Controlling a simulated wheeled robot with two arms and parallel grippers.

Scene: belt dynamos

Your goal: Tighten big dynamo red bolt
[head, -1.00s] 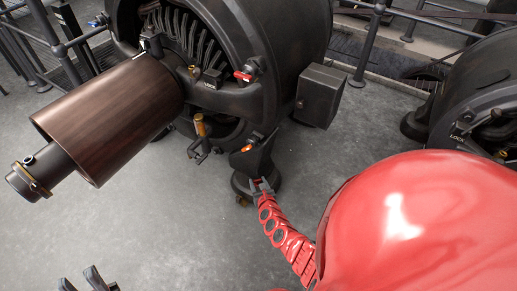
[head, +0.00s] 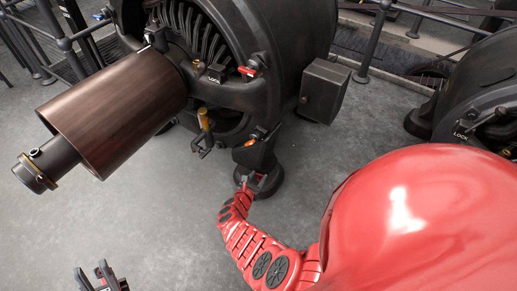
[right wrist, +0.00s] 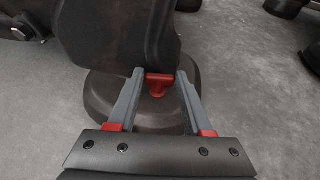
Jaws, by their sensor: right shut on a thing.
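The big dynamo (head: 300,30) is a large dark machine with a brown drum on its left. Its red bolt (right wrist: 158,84) is a small T-shaped red piece low at its foot (right wrist: 97,100), between the fingers in the right wrist view. My right gripper (right wrist: 158,77) is shut on this bolt. In the head view the same gripper (head: 252,179) is at the foot, and the bolt is mostly hidden there by the fingers and arm. My left gripper (head: 92,272) is open and empty at the bottom left, well apart from the dynamo.
The brown drum (head: 115,110) sticks out toward the lower left. A red-handled lever (head: 247,71) and an orange-handled lever (head: 203,118) are on the dynamo's front. A grey box (head: 325,92) is on its side. Another dark machine (head: 480,90) stands right. Grey floor is clear between.

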